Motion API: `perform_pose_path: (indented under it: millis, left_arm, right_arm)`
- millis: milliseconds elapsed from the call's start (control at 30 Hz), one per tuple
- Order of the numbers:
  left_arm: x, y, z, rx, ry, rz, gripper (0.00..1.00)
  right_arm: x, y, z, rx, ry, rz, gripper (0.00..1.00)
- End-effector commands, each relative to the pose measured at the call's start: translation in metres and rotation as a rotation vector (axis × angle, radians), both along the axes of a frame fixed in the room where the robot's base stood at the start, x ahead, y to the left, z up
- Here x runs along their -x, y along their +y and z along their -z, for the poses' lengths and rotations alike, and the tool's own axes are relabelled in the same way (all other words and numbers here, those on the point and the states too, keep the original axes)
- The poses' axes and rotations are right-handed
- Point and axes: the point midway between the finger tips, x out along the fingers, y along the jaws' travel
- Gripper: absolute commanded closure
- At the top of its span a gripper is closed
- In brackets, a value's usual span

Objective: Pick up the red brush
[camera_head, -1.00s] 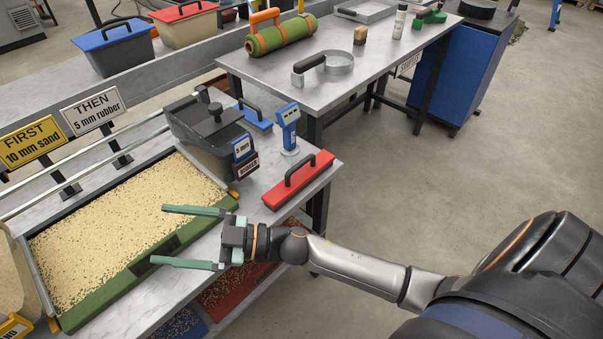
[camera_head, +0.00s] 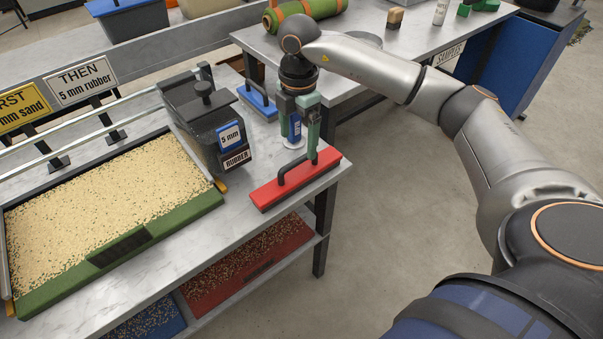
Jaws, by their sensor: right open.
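The red brush (camera_head: 300,186) lies on the near right end of the workbench, with its black arched handle on top. My right gripper (camera_head: 299,152) points down at the brush's back edge, its green fingers apart. The right finger's tip overlaps the far part of the brush in the picture, close to the handle. I cannot tell whether it touches. Nothing shows between the fingers except the blue and white gauge (camera_head: 295,143) standing behind, which they partly hide. My left gripper is not in view.
A black rubber hopper (camera_head: 205,120) stands left of the brush, beside the green-edged tray of sand-coloured granules (camera_head: 105,212). A small blue brush (camera_head: 258,102) lies behind. Red (camera_head: 247,270) and blue bins sit on the shelf below. Open floor lies to the right.

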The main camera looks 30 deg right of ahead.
Motion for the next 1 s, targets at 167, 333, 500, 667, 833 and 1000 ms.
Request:
perform_pose_path:
  millis: [167, 333, 500, 667, 833, 1000]
  left_arm:
    - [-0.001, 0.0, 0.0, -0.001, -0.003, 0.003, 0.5]
    - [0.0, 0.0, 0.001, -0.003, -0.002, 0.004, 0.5]
    - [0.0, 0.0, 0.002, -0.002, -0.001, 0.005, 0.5]
    - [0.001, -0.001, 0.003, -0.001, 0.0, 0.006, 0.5]
    - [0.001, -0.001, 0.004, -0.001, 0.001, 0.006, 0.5]
    - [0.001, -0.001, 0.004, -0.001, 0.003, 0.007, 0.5]
  right_arm:
    - [0.0, -0.007, 0.018, 0.024, 0.004, 0.021, 0.05]
    - [0.001, -0.006, 0.05, 0.022, 0.003, 0.02, 0.05]
    - [0.0, -0.006, 0.068, 0.021, 0.0, 0.018, 0.05]
    - [0.0, -0.007, 0.081, 0.02, 0.001, 0.018, 0.05]
    - [-0.001, -0.011, 0.108, 0.019, 0.003, 0.018, 0.05]
    - [-0.001, -0.01, 0.122, 0.019, 0.0, 0.016, 0.05]
